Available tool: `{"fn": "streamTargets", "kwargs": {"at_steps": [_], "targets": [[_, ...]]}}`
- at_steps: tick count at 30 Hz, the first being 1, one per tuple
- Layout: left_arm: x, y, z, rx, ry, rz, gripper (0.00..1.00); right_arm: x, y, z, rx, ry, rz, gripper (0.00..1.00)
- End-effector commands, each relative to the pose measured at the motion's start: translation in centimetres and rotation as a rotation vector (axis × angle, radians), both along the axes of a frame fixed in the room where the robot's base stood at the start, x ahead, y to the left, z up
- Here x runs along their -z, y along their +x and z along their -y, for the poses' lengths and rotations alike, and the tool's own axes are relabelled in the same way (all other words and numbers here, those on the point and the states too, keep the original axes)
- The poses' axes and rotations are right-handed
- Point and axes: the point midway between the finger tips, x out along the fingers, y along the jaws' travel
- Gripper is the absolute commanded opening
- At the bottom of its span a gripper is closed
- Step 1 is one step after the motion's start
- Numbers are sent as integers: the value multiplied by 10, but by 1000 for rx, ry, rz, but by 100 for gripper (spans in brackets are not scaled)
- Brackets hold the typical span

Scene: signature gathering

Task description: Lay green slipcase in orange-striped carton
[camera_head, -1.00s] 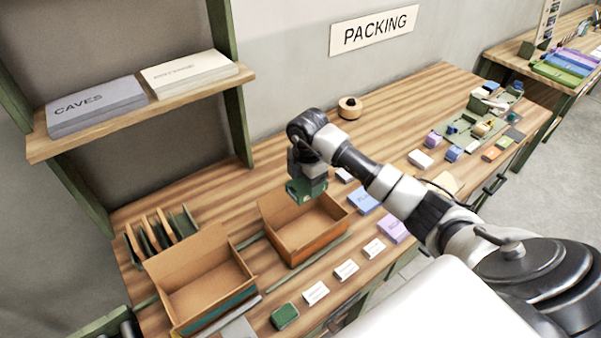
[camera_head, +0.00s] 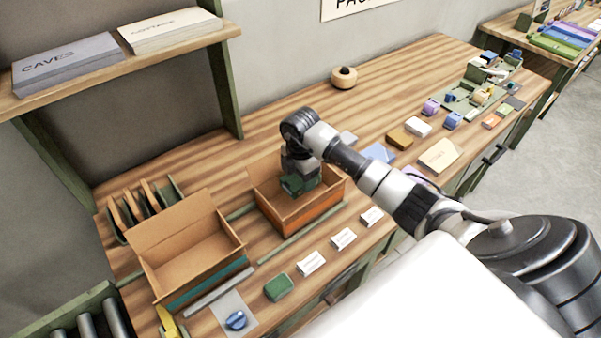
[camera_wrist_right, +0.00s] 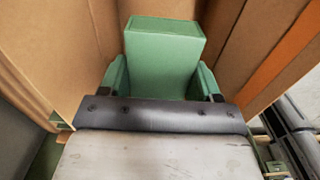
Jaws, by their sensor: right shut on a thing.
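The orange-striped carton (camera_head: 322,209) stands open on the packing table, its orange band on the near side. My right gripper (camera_head: 299,185) is inside its opening, pointing down, shut on the green slipcase (camera_head: 290,184). In the right wrist view the green slipcase (camera_wrist_right: 164,48) sits between the two green fingers, with brown walls of the carton (camera_wrist_right: 228,30) around it. I cannot tell whether the slipcase touches the carton floor. My left gripper is not in view.
A teal-striped carton (camera_head: 190,255) stands open to the left. A rack of upright dividers (camera_head: 145,208) is behind it. White cards (camera_head: 343,238) and a green block (camera_head: 278,287) lie in front. A round wooden object (camera_head: 344,78) stands at the back.

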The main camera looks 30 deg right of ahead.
Motion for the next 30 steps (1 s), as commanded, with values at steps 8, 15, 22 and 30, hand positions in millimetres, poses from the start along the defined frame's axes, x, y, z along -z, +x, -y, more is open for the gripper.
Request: {"fn": "streamTargets", "kwargs": {"at_steps": [8,15,22,30], "targets": [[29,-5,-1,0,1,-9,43,38,0,0,0,0,0,40],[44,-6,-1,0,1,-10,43,61,0,0,1,0,0,40],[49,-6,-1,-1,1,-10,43,69,0,0,0,0,1,40],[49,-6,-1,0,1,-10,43,69,0,0,0,0,1,40]]}}
